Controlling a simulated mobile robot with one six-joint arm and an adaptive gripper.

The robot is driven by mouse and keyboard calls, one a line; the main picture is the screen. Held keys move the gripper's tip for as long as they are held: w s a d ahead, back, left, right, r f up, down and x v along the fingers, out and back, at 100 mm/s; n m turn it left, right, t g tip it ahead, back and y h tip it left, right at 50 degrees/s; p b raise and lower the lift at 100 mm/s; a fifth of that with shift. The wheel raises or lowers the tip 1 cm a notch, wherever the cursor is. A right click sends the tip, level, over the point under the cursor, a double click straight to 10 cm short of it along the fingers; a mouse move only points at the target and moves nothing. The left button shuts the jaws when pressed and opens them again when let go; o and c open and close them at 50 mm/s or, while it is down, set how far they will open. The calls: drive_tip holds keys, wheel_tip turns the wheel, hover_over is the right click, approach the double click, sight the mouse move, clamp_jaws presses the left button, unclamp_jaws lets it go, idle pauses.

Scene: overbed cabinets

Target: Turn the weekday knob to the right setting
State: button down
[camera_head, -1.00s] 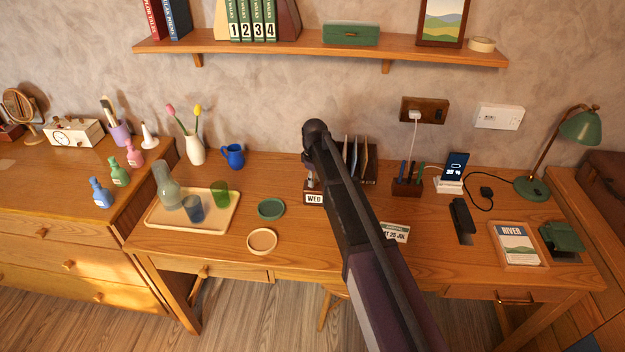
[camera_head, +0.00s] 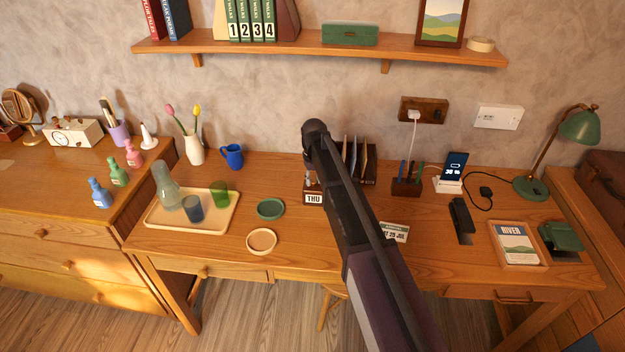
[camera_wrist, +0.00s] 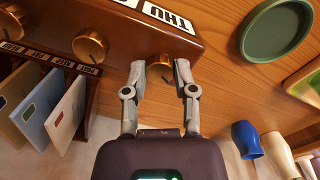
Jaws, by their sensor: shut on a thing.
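The weekday block is a brown wooden unit with a white display (camera_head: 313,198) reading THU. In the wrist view the same display (camera_wrist: 168,16) shows upside down, above a brass knob (camera_wrist: 160,67). My gripper (camera_wrist: 160,72) is shut on that knob, one finger on each side. A second brass knob (camera_wrist: 90,46) and a third at the left edge stand along the same block, clear of my fingers.
A letter rack (camera_head: 368,165) with envelopes stands close behind the block. A green dish (camera_head: 271,208) and a tan dish (camera_head: 262,241) lie to its left, with a tray (camera_head: 160,222) of glassware beyond. A pen block (camera_head: 406,187) stands to the right.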

idle(0.4)
drive_tip(key=shift+c, duration=2)
unclamp_jaws()
drive_tip(key=shift+d, duration=0.1)
drive_tip(key=shift+r, duration=0.1)
